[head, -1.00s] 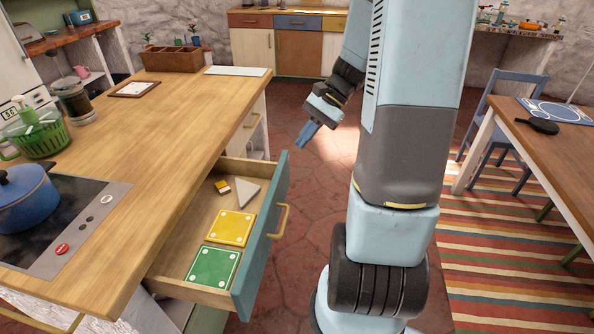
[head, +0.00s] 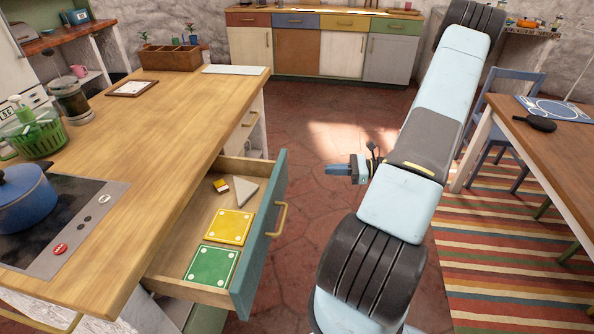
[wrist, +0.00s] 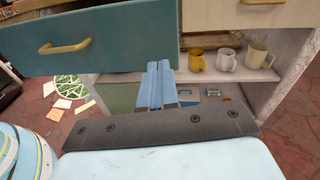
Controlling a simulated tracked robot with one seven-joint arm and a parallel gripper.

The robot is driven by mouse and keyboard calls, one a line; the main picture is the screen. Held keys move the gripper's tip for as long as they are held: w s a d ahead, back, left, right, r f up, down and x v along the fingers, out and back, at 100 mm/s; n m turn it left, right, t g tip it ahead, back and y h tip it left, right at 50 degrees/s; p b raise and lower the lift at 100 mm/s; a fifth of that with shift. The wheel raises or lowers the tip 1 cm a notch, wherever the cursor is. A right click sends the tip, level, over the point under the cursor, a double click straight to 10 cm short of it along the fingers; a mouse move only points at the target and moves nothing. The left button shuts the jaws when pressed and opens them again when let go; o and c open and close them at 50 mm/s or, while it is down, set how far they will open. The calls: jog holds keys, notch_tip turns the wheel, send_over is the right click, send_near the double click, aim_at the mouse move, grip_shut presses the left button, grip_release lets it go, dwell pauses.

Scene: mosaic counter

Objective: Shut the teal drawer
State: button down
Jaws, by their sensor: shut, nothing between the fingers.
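The teal drawer (head: 262,237) stands pulled out of the wooden counter, with a yellow bar handle (head: 278,221) on its front. Inside lie a yellow square (head: 229,227), a green square (head: 211,266), a grey wedge-like piece (head: 246,190) and a small yellow-and-white piece (head: 221,186). My gripper (head: 328,169) is shut and empty, to the right of the drawer front and apart from it, pointing left. In the wrist view the drawer front (wrist: 130,40) fills the upper left, and my closed blue fingers (wrist: 159,66) point toward its right end.
The wooden counter top (head: 170,130) holds a blue pot (head: 22,198) on a hob and a green basket (head: 38,140). Mugs (wrist: 227,60) stand on an open shelf under the counter. A table (head: 560,150) and blue chair (head: 510,110) are at right.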

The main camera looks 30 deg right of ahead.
notch_tip(320, 180, down, 2)
jog(key=d+f+m+t, duration=0.1)
jog(key=d+m+t, duration=0.1)
send_near(287, 169)
jog(key=x, duration=0.6)
jog(key=shift+w+f, duration=0.15)
jog(key=shift+w, duration=0.05)
jog(key=shift+w+a, duration=0.2)
jog(key=shift+a, duration=0.05)
